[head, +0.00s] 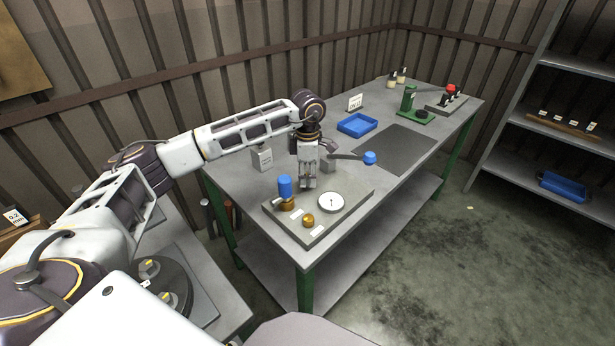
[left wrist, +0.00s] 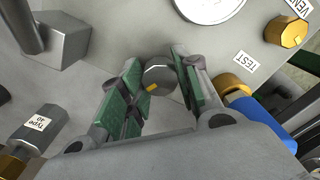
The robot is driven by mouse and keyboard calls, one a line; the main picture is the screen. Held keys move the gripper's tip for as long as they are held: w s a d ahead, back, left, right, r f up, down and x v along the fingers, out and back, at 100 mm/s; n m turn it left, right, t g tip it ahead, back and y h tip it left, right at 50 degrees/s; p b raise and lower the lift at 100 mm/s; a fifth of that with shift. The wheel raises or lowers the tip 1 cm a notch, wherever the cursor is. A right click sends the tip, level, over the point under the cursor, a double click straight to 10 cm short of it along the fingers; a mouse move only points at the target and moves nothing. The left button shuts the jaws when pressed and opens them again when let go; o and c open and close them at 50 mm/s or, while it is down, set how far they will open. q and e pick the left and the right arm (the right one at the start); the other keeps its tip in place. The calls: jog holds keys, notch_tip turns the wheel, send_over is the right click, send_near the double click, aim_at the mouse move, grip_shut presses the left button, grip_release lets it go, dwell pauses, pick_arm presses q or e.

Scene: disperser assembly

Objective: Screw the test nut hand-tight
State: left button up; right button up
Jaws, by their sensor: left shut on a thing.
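My left gripper (head: 307,186) points down over the metal plate (head: 323,226) on the workbench. In the left wrist view its green-padded fingers (left wrist: 156,84) are shut on a round-looking grey metal nut (left wrist: 157,72) with a yellow mark. I take it for the test nut, as the TEST label (left wrist: 251,62) is close by. The fingers hide the nut in the head view. How deep the nut sits on its fitting cannot be told. My right gripper is not in view.
The plate carries a white dial gauge (head: 331,203), a brass knob (head: 308,221) and a blue-topped brass valve (head: 285,187) close to my gripper. A blue tray (head: 357,125) is further back. A dark mat (head: 393,149) lies clear.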

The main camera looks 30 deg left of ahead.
aim_at(307, 176)
pick_arm(q)
jog(key=shift+m, duration=0.4)
jog(key=o, duration=1)
jog(key=shift+r, duration=0.1)
jog(key=shift+r, duration=5.9)
